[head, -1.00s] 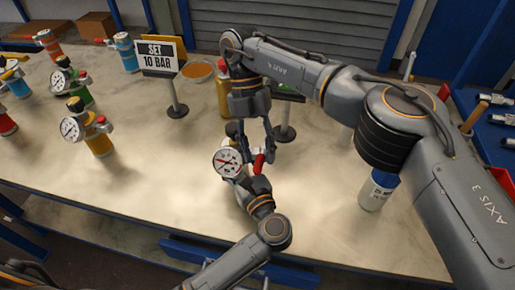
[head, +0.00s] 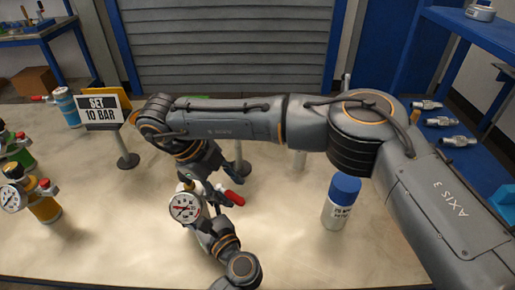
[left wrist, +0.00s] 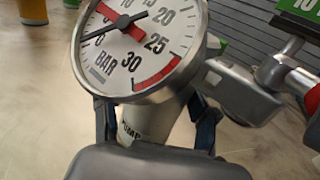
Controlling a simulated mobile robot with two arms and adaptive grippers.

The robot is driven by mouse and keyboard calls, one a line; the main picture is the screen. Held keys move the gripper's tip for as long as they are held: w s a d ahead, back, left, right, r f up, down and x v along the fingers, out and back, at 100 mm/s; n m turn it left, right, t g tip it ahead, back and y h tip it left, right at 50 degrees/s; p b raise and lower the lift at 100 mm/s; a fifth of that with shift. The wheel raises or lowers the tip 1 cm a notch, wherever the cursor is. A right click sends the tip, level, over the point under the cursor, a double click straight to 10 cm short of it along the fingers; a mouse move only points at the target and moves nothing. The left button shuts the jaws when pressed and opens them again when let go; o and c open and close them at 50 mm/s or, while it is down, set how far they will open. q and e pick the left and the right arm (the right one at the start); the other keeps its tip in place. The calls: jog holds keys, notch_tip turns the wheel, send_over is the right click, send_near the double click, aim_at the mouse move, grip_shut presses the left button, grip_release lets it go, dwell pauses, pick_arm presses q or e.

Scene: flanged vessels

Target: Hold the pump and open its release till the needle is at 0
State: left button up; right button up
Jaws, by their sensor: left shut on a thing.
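The hand pump's white gauge (head: 185,207) faces me above the front middle of the table. A red lever (head: 234,197) sticks out to the right from the pump's top. In the left wrist view the gauge (left wrist: 138,45) is large and cut off at the top; its black needle points left, at the low end of the scale. My left gripper (left wrist: 155,128) is shut around the pump's pale neck below the dial. My right gripper (head: 208,188) comes down from behind beside the lever; its fingertips are partly hidden and its opening is unclear.
A "SET 10 BAR" sign (head: 101,109) stands at the left. A blue-capped bottle (head: 341,203) stands right of my grippers. Table between bottle and pump is clear.

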jog(key=s+a+r+n+t, duration=0.2)
jog(key=a+r+n, duration=0.25)
jog(key=r, duration=0.65)
jog(key=w+d+f+n+g+y, duration=0.2)
jog(key=w+d+g+y, duration=0.1)
jog(key=d+y, duration=0.6)
jog(key=shift+w+d, duration=0.7)
jog(key=shift+d, duration=0.2)
jog(key=shift+n, duration=0.25)
jog(key=shift+c, duration=0.5)
